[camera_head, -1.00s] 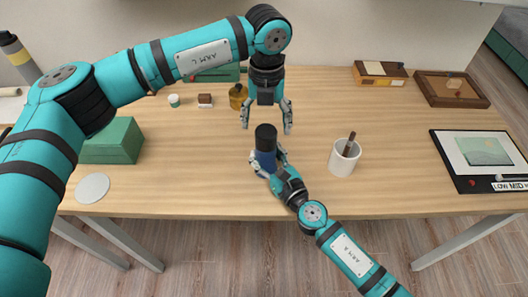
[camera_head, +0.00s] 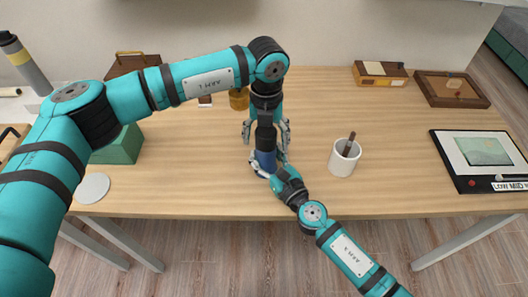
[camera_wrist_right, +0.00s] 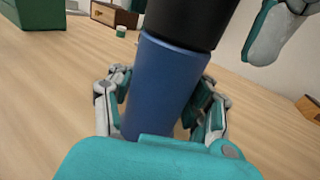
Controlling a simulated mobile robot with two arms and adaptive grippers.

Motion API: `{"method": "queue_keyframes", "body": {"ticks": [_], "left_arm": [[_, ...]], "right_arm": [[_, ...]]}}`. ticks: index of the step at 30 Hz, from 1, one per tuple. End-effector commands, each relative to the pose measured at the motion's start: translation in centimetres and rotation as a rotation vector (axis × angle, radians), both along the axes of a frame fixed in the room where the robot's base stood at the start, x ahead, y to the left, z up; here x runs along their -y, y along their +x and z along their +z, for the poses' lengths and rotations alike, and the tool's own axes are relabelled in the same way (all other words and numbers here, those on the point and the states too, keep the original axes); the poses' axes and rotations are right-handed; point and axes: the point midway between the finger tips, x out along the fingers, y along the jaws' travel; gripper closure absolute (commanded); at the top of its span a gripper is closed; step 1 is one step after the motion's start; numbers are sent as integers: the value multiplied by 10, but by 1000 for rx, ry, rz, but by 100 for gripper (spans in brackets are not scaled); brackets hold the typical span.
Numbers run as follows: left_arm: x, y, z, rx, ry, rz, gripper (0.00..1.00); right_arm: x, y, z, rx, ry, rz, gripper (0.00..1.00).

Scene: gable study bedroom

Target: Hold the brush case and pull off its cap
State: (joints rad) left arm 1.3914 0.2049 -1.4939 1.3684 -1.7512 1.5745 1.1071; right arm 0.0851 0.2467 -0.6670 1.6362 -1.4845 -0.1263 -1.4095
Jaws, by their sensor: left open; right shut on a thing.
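The brush case has a blue body (camera_head: 265,160) and a black cap (camera_head: 265,139), and stands roughly upright near the table's front. In the right wrist view, the blue body (camera_wrist_right: 165,85) fills the middle, with the black cap (camera_wrist_right: 190,20) on top. My right gripper (camera_head: 268,165) is shut on the blue body; its fingers flank the body in the wrist view (camera_wrist_right: 160,105). My left gripper (camera_head: 266,130) is open and points down, its fingers on either side of the cap and apart from it. Its palm hides the cap's top.
A white cup (camera_head: 343,160) holding a brush stands right of the case. A green box (camera_head: 118,148) and pale disc (camera_head: 92,188) lie left. The table between cup and picture is clear.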

Motion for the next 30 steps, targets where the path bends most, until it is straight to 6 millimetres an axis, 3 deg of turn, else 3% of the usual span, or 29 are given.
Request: {"method": "queue_keyframes", "body": {"ticks": [17,30], "left_arm": [[0,0,0,0,0,0,25],[0,0,0,0,0,0,80]], "right_arm": [[0,0,0,0,0,0,92],[0,0,0,0,0,0,92]]}}
